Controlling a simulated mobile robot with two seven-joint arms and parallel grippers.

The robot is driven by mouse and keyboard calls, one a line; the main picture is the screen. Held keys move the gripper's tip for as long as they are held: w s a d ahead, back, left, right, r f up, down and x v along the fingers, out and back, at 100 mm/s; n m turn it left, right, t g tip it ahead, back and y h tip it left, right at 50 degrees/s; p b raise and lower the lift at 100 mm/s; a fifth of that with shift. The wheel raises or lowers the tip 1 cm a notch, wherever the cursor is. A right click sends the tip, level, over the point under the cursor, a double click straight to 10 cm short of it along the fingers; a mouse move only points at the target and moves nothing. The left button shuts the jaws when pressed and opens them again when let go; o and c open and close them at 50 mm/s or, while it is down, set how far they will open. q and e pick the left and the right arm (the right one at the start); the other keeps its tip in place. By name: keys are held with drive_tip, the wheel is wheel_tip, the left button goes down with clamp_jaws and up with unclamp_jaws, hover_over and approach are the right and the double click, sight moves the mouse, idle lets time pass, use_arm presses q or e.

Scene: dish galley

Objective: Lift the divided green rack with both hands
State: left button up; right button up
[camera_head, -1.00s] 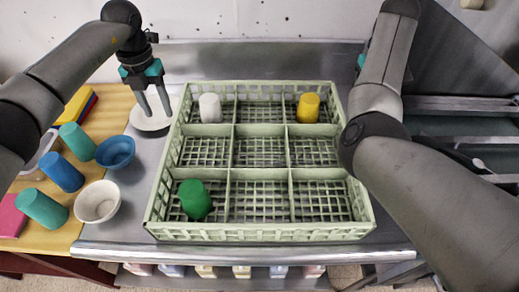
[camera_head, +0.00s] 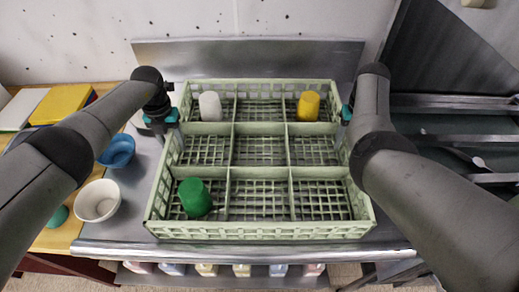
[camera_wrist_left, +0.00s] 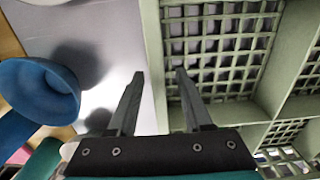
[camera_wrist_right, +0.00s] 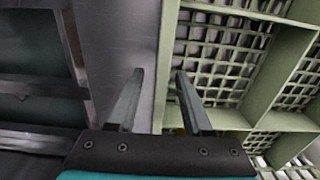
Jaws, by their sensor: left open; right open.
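The divided pale green rack (camera_head: 259,129) sits on the metal counter, with a white cup (camera_head: 210,106) in its back left compartment, a yellow cup (camera_head: 308,106) in the back right and a green cup (camera_head: 195,198) in the front left. My left gripper (camera_head: 171,138) is at the rack's left side. In the left wrist view its open fingers (camera_wrist_left: 160,75) stand either side of the rack wall (camera_wrist_left: 152,60). My right gripper is at the right side, its fingers hidden by my arm in the head view. In the right wrist view its open fingers (camera_wrist_right: 158,78) straddle the rack wall (camera_wrist_right: 166,60).
A blue bowl (camera_head: 117,151) and a cream bowl (camera_head: 97,201) stand left of the rack. A yellow item (camera_head: 62,104) lies on the wooden surface behind my left arm. Metal rails (camera_head: 450,105) are at the right.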

use_arm(q)
drive_tip(key=shift+f, duration=0.55)
use_arm(e)
drive_tip(key=shift+f, duration=0.5)
use_arm(q)
clamp_jaws()
use_arm(e)
clamp_jaws()
idle(0.4)
use_arm(q)
drive_tip(key=shift+w+r, duration=0.15)
drive_tip(key=shift+r, duration=0.05)
use_arm(e)
drive_tip(key=shift+w+r, duration=0.15)
